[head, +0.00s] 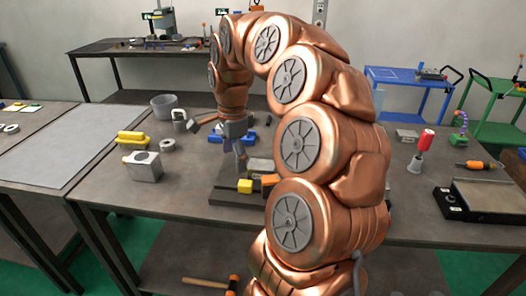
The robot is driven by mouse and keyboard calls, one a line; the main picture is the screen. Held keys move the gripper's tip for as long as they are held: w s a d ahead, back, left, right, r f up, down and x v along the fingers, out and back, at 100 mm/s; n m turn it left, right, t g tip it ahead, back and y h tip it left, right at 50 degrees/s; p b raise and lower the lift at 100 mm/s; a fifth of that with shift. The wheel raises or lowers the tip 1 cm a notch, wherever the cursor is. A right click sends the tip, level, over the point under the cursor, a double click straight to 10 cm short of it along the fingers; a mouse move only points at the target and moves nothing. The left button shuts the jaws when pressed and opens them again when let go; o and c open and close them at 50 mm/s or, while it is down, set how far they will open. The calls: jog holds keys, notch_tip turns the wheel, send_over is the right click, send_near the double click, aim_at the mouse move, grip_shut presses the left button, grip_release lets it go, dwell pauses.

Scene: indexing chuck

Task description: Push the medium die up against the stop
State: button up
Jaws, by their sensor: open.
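My gripper (240,166) is at the middle of the workbench (110,200), pointing down, with its fingers open. Its tips are small in the picture, just above or behind a dark low fixture (232,198). A yellow block (245,186) and an orange piece (268,180) are at this fixture, close below the fingers. I cannot single out the medium die or the stop with certainty. My arm covers the fixture's right side. I cannot tell whether the fingers touch anything.
A grey block with a bore (143,167), a yellow piece (131,138) and a grey ring (168,145) lie left. A grey bucket (164,105) and a blue fixture (219,130) are behind. A red-handled tool (424,142) stands right. The bench's front left is clear.

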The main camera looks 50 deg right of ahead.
aim_at(263, 164)
jog(key=d+m, duration=0.2)
jog(key=d, duration=0.1)
jog(key=d+f+m, duration=0.1)
jog(key=d+m, duration=0.1)
jog(key=d, duration=0.2)
jog(key=d+f+m, duration=0.1)
jog(key=d+m, duration=0.2)
jog(key=shift+s+d+f+b, duration=0.2)
jog(key=shift+b, duration=0.1)
jog(key=shift+f+p, duration=0.75)
jog(key=shift+f, duration=3.1)
grip_shut()
